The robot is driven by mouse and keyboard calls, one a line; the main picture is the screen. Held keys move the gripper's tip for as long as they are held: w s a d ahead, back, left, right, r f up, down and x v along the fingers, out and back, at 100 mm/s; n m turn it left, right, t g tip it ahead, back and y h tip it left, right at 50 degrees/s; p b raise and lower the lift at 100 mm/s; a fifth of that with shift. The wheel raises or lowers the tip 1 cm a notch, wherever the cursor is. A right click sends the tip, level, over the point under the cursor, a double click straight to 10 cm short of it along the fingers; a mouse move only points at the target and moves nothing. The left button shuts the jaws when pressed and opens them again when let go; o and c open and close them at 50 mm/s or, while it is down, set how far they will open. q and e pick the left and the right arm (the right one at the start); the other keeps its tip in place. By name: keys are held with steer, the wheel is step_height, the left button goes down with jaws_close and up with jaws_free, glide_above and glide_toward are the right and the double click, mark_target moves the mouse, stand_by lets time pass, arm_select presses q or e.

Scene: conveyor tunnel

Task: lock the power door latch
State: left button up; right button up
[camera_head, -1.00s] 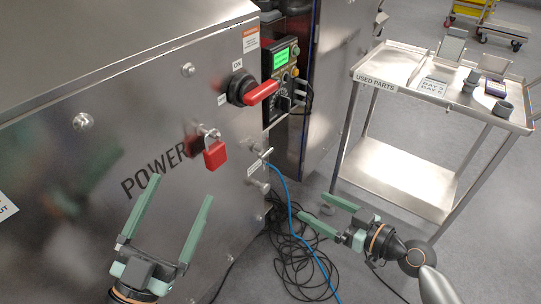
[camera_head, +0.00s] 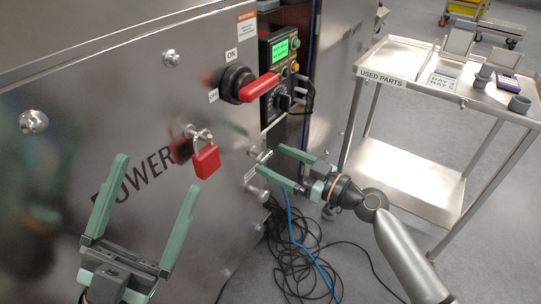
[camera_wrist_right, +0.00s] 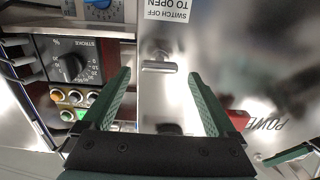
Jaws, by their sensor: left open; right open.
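The power door latch (camera_head: 258,156), a small metal handle, sits on the steel POWER door right of the red padlock. In the right wrist view the latch (camera_wrist_right: 158,67) is a short silver bar, lying crosswise between the fingertips. My right gripper (camera_head: 271,160) is open in front of the latch, its green fingers either side of it in the wrist view (camera_wrist_right: 158,74). I cannot tell whether they touch it. My left gripper (camera_head: 158,173) is open and empty before the POWER lettering, left of the padlock.
A red padlock (camera_head: 206,160) hangs on the door. A red rotary switch handle (camera_head: 258,87) is above it, beside a control panel with a green screen (camera_head: 280,52). Cables (camera_head: 300,245) lie on the floor below. A used-parts cart (camera_head: 400,170) stands to the right.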

mark_target(260, 154)
steer(key=shift+x, duration=1.2)
steer(key=c, duration=1.4)
steer(key=shift+o, duration=0.2)
